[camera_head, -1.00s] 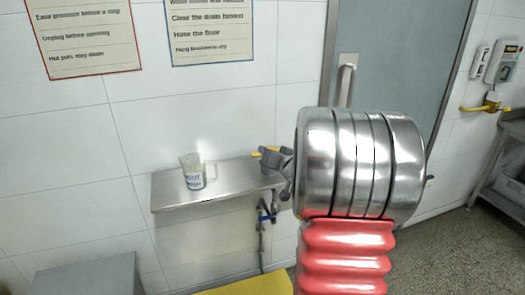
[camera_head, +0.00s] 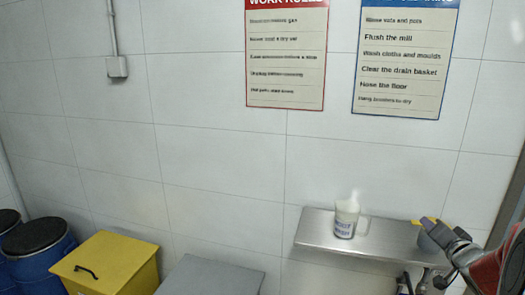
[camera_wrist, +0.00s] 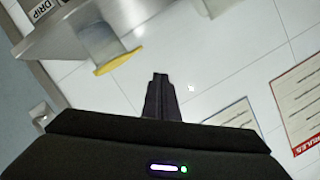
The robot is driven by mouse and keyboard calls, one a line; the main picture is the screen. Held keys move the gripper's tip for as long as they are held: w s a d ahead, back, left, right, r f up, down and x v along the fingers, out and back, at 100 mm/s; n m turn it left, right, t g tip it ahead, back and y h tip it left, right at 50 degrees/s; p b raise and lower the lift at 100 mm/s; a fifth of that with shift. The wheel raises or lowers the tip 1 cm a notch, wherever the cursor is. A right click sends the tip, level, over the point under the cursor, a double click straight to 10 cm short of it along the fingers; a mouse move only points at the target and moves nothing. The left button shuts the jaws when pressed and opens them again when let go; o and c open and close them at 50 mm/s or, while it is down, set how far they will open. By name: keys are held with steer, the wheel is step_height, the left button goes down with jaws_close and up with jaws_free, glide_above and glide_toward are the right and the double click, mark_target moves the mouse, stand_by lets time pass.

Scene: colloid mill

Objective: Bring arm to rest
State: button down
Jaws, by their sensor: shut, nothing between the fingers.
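My gripper (camera_head: 430,229) is at the lower right of the head view, in front of the right end of a steel wall shelf (camera_head: 312,238). In the wrist view my gripper (camera_wrist: 160,80) shows its two dark fingers together, with nothing between them. The fingers point at the white tiled wall and appear clear of things. My arm shows only in part at the right edge of the head view.
A clear jug (camera_head: 345,222) with a label stands on the shelf. A yellow-edged item (camera_wrist: 118,62) is near the shelf in the wrist view. A yellow bin (camera_head: 110,262), blue drums (camera_head: 42,262) and a grey surface (camera_head: 210,278) stand lower left. Two notices (camera_head: 285,60) (camera_head: 405,62) hang above.

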steer(key=s+a+f+n+g+y, duration=0.1)
steer(key=s+a+f+g+y, duration=0.15)
steer(key=a, duration=0.55)
steer(key=s+a+f+g+y, duration=0.2)
steer(key=s+a+y, duration=0.15)
steer(key=a, duration=0.55)
steer(key=s+a+f+n+g+y, duration=0.1)
steer(key=s+a+f+g+y, duration=0.2)
steer(key=a, duration=0.5)
steer(key=s+a+r+n+g+h, duration=0.1)
steer(key=s+a+n+g+h, duration=0.1)
steer(key=s+a, duration=0.35)
steer(key=s+a+n+g+h, duration=0.2)
steer(key=s+h, duration=0.1)
steer(key=s, duration=0.6)
steer(key=s+a+r+n+t, duration=0.2)
steer(key=s+a+r+n, duration=0.1)
steer(key=a+r+n, duration=0.1)
steer(key=shift+a+r+n+h, duration=0.3)
steer(key=shift+a+r, duration=0.45)
steer(key=shift+a, duration=0.05)
